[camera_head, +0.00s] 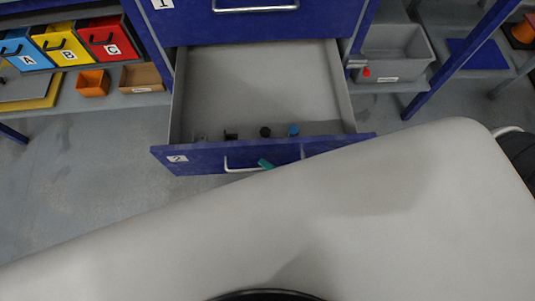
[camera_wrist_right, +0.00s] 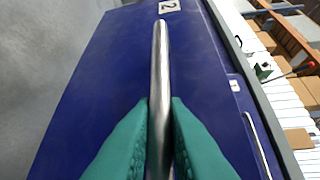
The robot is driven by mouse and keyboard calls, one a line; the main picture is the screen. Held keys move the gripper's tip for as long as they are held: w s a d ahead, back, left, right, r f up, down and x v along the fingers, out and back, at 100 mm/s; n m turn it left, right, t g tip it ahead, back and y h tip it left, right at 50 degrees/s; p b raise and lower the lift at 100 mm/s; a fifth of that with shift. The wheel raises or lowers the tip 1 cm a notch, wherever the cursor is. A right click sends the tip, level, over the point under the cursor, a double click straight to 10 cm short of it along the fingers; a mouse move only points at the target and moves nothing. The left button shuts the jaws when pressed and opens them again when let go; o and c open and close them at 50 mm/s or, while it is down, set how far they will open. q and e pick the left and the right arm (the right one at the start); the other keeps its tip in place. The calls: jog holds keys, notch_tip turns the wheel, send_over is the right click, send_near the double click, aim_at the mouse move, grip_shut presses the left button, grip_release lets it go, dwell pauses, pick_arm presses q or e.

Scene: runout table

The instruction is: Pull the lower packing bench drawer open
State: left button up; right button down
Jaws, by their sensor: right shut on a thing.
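The lower drawer, marked 2, has a blue front (camera_head: 205,158) and a grey inside (camera_head: 260,85), and it stands pulled out in the head view. Several small dark and blue items lie in it near the front panel. My right gripper (camera_wrist_right: 159,125) has its green fingers closed on the drawer's metal bar handle (camera_wrist_right: 160,60), one on each side. My left gripper is in neither view.
The upper drawer (camera_head: 255,22), marked 1, is above and looks shut. Blue, yellow and red bins (camera_head: 105,38) stand at the left, with an orange box (camera_head: 93,82) below. A grey bin (camera_head: 393,52) is at the right. Bare floor (camera_head: 60,180) shows left of the drawer.

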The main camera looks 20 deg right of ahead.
jog(key=shift+s, duration=0.1)
jog(key=c, duration=1.5)
grip_release()
jog(key=shift+o, duration=0.2)
